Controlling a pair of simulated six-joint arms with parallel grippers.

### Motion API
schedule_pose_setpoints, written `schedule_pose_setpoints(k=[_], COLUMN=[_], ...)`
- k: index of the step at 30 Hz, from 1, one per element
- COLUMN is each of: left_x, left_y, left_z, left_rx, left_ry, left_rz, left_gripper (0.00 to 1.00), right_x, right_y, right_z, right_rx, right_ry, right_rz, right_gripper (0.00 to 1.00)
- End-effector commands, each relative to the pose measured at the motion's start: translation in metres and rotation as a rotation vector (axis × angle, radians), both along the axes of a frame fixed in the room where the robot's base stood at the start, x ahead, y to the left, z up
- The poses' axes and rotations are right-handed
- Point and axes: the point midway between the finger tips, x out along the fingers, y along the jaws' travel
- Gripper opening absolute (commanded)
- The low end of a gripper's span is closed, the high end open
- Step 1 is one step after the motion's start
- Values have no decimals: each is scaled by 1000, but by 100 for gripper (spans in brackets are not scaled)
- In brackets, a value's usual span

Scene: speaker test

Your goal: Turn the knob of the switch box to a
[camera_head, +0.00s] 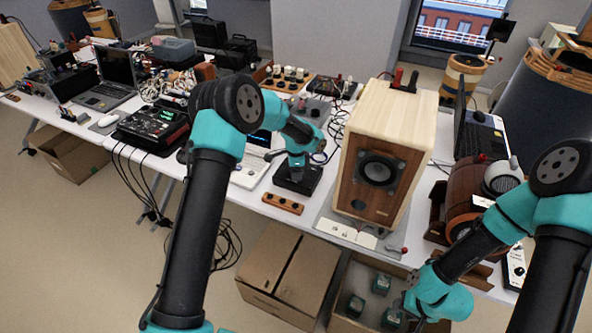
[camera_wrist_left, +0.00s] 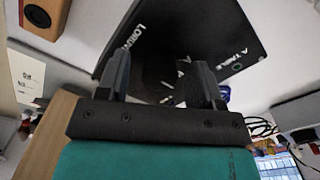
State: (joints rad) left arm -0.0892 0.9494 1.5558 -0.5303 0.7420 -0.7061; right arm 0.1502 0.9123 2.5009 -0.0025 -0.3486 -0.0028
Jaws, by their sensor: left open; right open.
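A black box with white lettering, which looks like the switch box (camera_head: 312,184), sits on the white table left of the wooden speaker. In the left wrist view its dark face (camera_wrist_left: 160,45) fills the space ahead of my fingers, with lettering that includes "A" and "TABLE". I cannot make out the knob; fingers and dark shadow cover that part. My left gripper (camera_head: 296,180) points down right over the box. In its wrist view the two fingers (camera_wrist_left: 160,88) are apart. My right gripper (camera_head: 408,306) is open and low at the table's front right, above a cardboard box.
A wooden speaker (camera_head: 380,170) stands close right of the black box. A small wooden block with dark knobs (camera_head: 283,203) lies in front. A brown barrel (camera_head: 466,192) stands at right. Cardboard boxes (camera_head: 300,262) are on the floor.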

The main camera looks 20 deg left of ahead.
Motion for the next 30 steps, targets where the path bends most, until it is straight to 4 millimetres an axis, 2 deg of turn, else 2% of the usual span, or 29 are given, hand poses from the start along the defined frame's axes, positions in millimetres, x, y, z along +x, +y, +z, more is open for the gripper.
schedule_pose_setpoints(k=[5,21,30], left_x=[0,0,0], left_y=[0,0,0], left_z=[0,0,1], left_rx=[0,0,0], left_ry=[0,0,0], left_rz=[0,0,29], left_gripper=[60,11,11], right_x=[0,0,0], right_y=[0,0,0], right_z=[0,0,0], right_rx=[0,0,0], right_ry=[0,0,0], right_rz=[0,0,0], right_gripper=[43,43,43])
